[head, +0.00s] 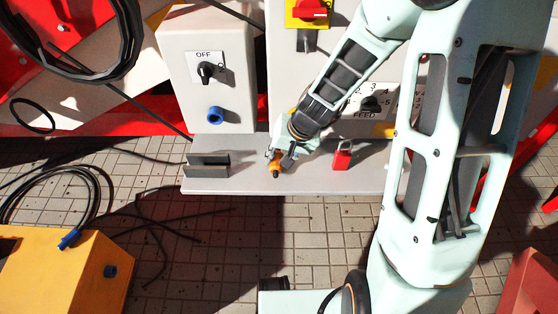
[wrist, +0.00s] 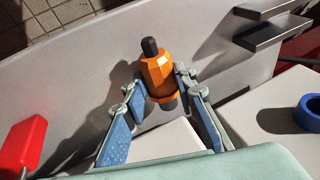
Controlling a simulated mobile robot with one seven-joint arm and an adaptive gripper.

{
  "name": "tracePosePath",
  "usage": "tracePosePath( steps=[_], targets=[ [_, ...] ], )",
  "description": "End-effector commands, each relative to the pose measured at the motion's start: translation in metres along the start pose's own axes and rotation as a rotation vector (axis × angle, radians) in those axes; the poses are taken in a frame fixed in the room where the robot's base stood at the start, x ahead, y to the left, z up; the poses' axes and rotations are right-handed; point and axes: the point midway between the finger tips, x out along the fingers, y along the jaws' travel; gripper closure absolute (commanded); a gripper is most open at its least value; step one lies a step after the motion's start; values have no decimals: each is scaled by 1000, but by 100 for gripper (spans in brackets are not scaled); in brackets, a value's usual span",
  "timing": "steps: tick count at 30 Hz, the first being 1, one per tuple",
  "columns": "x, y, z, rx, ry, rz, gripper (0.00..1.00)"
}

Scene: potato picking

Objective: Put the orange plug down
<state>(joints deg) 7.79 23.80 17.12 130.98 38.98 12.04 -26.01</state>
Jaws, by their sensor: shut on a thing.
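The orange plug (wrist: 158,76) has a dark tip and a dark lower end. In the wrist view it stands between the fingers of my gripper (wrist: 155,92), which is shut on it. In the head view the plug (head: 275,165) shows small at the end of my gripper (head: 279,155), over the grey shelf (head: 310,180). I cannot tell whether the plug touches the shelf.
A white box with a switch and blue socket (head: 215,115) is behind. A yellow box (head: 60,280) stands at lower left, with black cables near it.

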Motion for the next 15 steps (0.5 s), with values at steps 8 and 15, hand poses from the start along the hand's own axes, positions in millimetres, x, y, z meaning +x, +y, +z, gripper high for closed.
tracePosePath(
  steps=[8, 15],
  targets=[
    [2, 0, 1, 0, 1, 0, 100],
    [5, 1, 1, 0, 1, 0, 67]
  ],
)
